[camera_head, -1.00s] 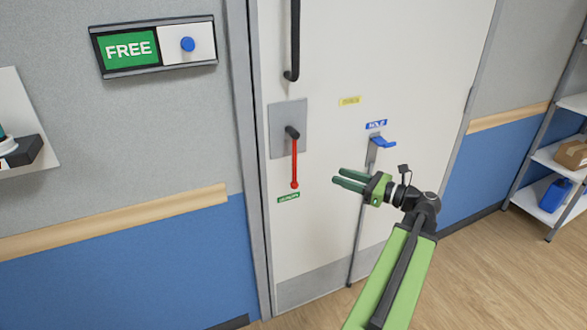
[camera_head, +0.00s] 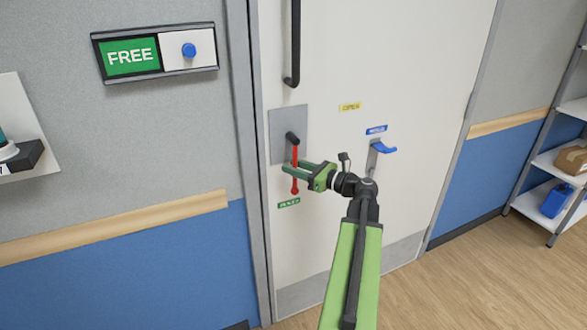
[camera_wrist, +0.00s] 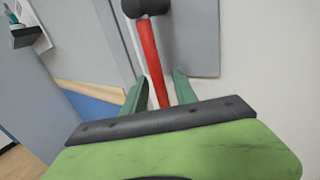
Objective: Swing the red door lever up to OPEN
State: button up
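The red door lever (camera_head: 295,183) hangs straight down from a black pivot (camera_head: 293,139) on a grey plate on the white door. Its lower end is just above a green label (camera_head: 289,203). My gripper (camera_head: 290,169) is at the middle of the lever in the head view. In the wrist view the lever (camera_wrist: 151,62) passes down between the two green fingers of my gripper (camera_wrist: 158,88). The fingers are apart, with a gap on each side of the lever. The lower end of the lever is hidden behind my gripper in the wrist view.
A yellow OPEN label (camera_head: 350,107) is on the door to the upper right of the lever. A blue hook-like handle (camera_head: 383,148) is to the right, below a blue label (camera_head: 376,130). A black vertical pull handle (camera_head: 293,45) is above the lever.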

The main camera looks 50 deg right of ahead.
grip_shut()
dwell(1.4)
